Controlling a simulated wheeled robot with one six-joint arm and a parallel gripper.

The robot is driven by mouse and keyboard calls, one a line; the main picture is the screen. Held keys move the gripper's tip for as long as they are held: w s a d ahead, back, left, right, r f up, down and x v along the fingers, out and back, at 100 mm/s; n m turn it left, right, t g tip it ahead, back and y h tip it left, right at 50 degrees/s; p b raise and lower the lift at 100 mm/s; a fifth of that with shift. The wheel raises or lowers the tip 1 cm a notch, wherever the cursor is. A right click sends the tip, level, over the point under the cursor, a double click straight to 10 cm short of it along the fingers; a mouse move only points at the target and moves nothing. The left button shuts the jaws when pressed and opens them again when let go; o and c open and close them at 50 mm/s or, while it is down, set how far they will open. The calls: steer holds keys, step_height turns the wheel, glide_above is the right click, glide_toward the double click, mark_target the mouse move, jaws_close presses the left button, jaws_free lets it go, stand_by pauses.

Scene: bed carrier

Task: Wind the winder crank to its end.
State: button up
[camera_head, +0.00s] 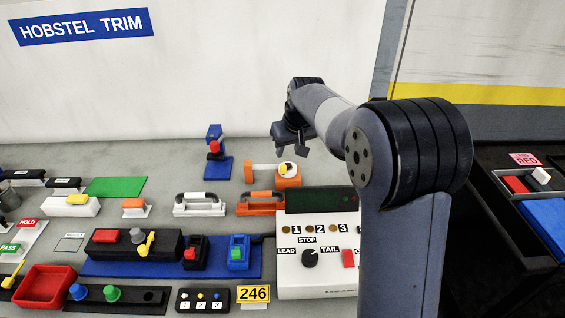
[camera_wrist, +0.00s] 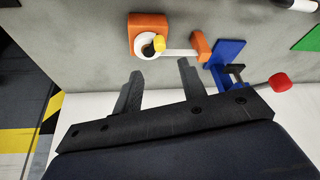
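The winder is an orange block (camera_head: 288,180) at the back of the bench, with a white disc and a small yellow crank knob (camera_head: 283,167) on it. A white bar runs left from it to a smaller orange piece (camera_head: 249,173). In the wrist view the orange block (camera_wrist: 147,22), the yellow knob (camera_wrist: 159,43) and the white bar show beyond the fingers. My gripper (camera_head: 290,150) is above and behind the winder in the head view. In the wrist view my gripper (camera_wrist: 160,72) is open, with nothing between its fingers and apart from the knob.
A blue stand with a red knob (camera_head: 214,146) stands left of the winder; its red knob (camera_wrist: 279,83) shows at right in the wrist view. Orange (camera_head: 261,209) and white (camera_head: 200,210) handled pieces and a white control panel (camera_head: 315,270) lie in front. A white wall (camera_head: 100,90) rises behind.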

mark_target(284, 166)
steer(key=p+x, duration=0.1)
steer(key=x, duration=0.8)
steer(key=shift+f, duration=0.35)
steer(key=shift+c, duration=0.6)
jaws_close()
